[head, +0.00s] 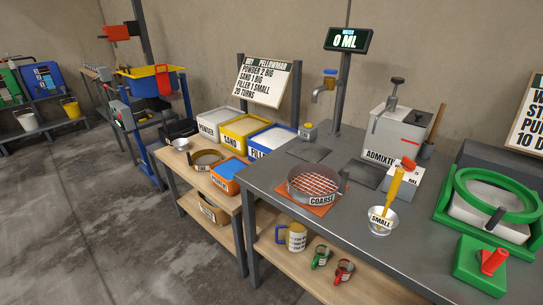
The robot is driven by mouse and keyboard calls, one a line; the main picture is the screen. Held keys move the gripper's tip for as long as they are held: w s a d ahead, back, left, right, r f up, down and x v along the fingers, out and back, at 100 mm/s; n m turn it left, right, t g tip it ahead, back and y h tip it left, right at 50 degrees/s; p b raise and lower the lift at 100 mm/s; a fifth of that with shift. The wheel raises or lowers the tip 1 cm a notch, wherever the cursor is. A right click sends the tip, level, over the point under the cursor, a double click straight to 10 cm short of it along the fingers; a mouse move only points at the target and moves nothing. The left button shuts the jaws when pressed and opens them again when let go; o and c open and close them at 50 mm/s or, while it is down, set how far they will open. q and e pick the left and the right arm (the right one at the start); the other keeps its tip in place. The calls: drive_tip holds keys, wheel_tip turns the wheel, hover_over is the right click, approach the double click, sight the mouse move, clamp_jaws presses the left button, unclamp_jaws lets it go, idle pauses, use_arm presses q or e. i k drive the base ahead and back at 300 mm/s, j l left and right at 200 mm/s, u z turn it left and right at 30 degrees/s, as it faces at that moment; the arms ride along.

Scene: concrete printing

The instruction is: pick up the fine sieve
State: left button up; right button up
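A shallow round sieve with a tan rim (207,159) sits on the wooden table, in front of the powder and sand bins. I cannot read a label on it; it may be the fine sieve. A second round sieve, marked COARSE (318,198), has a metal rim and red mesh. It sits on an orange mat (307,209) on the grey bench. Neither of my grippers is in view.
White, yellow and blue bins (246,134) stand behind the tan-rimmed sieve. An orange-and-blue box (226,179) is close to its front right, and a metal bowl (181,144) to its left. The grey bench (262,180) stands to the right. Open floor (90,220) lies left.

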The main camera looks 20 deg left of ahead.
sight(205, 152)
drive_tip(key=i+j+z, duration=0.15)
drive_tip(key=j+z, duration=0.3)
drive_tip(key=j, duration=0.15)
drive_tip(key=j+z, duration=0.5)
drive_tip(key=k+j+z, duration=0.1)
drive_tip(key=j+z, duration=0.35)
drive_tip(key=j, duration=0.3)
drive_tip(key=k+j+z, duration=0.15)
drive_tip(key=j+z, duration=0.3)
drive_tip(key=j, duration=0.15)
